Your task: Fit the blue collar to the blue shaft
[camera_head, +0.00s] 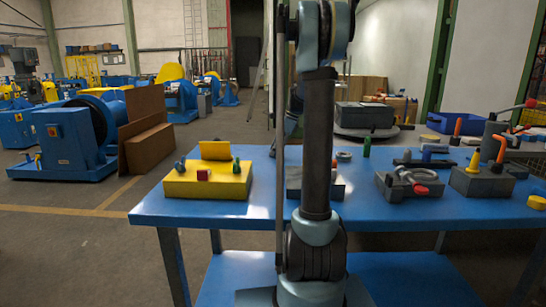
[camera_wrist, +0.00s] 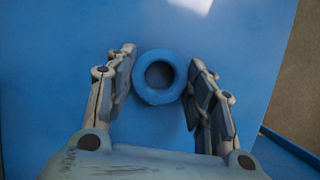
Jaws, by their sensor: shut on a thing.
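In the wrist view the blue collar (camera_wrist: 143,91), a thick ring with an open bore, sits between the fingertips of my gripper (camera_wrist: 160,80). The fingers are shut on its two sides. Its face points at the camera, with the blue table surface behind it; I cannot tell how high it is held. In the head view my own arm hides the gripper and collar. A small blue-grey upright peg (camera_head: 180,166) stands at the left of the yellow block (camera_head: 208,186); it may be the blue shaft, but it is too small to be sure.
The yellow block also bears a red piece (camera_head: 203,175), a green peg (camera_head: 237,165) and a raised yellow plate (camera_head: 215,150). A green bottle-like piece (camera_head: 367,146) and several dark fixtures (camera_head: 410,186) stand on the blue table (camera_head: 262,210). The table's front left is clear.

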